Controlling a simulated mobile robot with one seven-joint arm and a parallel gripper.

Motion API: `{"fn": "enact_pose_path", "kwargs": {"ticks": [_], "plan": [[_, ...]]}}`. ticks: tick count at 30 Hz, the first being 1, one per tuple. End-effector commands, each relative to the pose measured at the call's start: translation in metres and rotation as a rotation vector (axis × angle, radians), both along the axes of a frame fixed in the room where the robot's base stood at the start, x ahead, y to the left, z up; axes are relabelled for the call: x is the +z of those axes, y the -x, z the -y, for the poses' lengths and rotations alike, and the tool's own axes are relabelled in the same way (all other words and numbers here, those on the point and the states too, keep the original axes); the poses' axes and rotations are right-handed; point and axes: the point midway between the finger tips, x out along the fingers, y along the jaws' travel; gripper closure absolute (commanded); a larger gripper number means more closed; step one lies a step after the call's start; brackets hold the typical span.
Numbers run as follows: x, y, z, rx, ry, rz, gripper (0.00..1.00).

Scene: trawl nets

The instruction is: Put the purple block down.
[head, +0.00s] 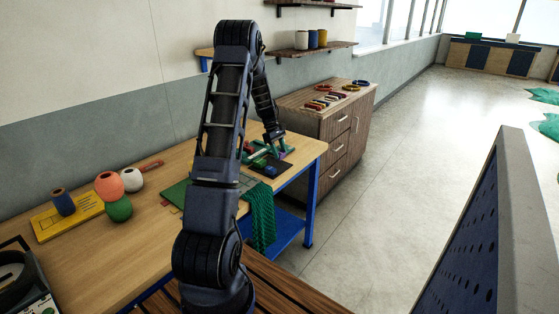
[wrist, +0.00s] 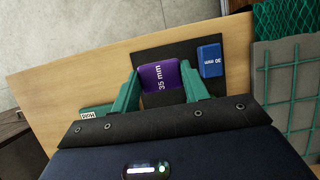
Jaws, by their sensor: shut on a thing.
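The purple block (wrist: 162,78), marked "35 mm", is between the two green fingers of my gripper (wrist: 160,82) in the wrist view. The fingers are shut on its sides. Under or behind it is a dark mat (wrist: 183,50) on the wooden table. I cannot tell whether the block touches the mat. In the head view my gripper (head: 275,145) is over the table's far right end, by the dark mat (head: 284,168), and the block is too small there to make out clearly.
A blue block (wrist: 211,60) marked "30 mm" lies on the mat, right of the purple one. A green net (head: 260,212) hangs over the table's front edge. A wooden cabinet (head: 338,140) with drawers stands beyond the table. Round floats (head: 108,185) are at the left.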

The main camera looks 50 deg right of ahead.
Motion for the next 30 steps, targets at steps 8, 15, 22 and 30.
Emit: {"fn": "enact_pose_path", "kwargs": {"ticks": [8,15,22,30], "plan": [[-0.021,0.001,0.000,-0.001,-0.002,-0.001,0.78],[-0.046,0.000,0.000,-0.001,0.000,0.000,0.78],[-0.046,0.000,0.000,-0.001,0.000,0.000,0.78],[-0.048,0.000,0.000,0.000,0.000,0.000,0.34]]}}
